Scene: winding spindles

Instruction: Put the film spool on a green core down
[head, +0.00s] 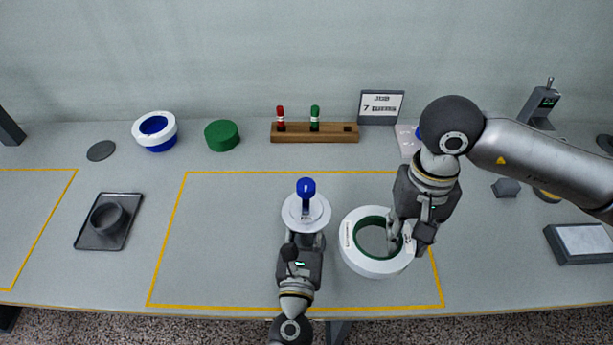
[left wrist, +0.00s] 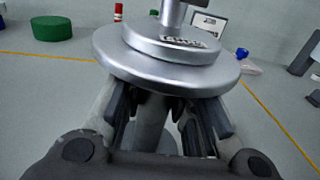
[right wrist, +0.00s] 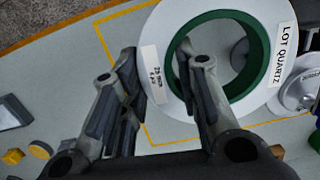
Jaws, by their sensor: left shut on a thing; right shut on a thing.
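The film spool, a thick white ring on a green core, shows in the head view (head: 362,262) right of centre. It also shows in the right wrist view (right wrist: 264,100), with a "LOT QUARTZ" label. My right gripper (head: 408,240) is shut on the ring's wall, one finger in the core's hole and one outside. I cannot tell whether the spool touches the table. My left gripper (head: 304,242) is shut on a spindle with silver discs (left wrist: 165,65) and a blue top (head: 306,187). The fingers sit beneath the discs, left of the spool.
Yellow lines (head: 165,240) frame the middle work area. At the back are a blue-cored white spool (head: 168,122), a green disc (head: 222,136), a wooden rack (head: 340,133) and a sign (head: 381,104). A dark tray (head: 90,240) lies left.

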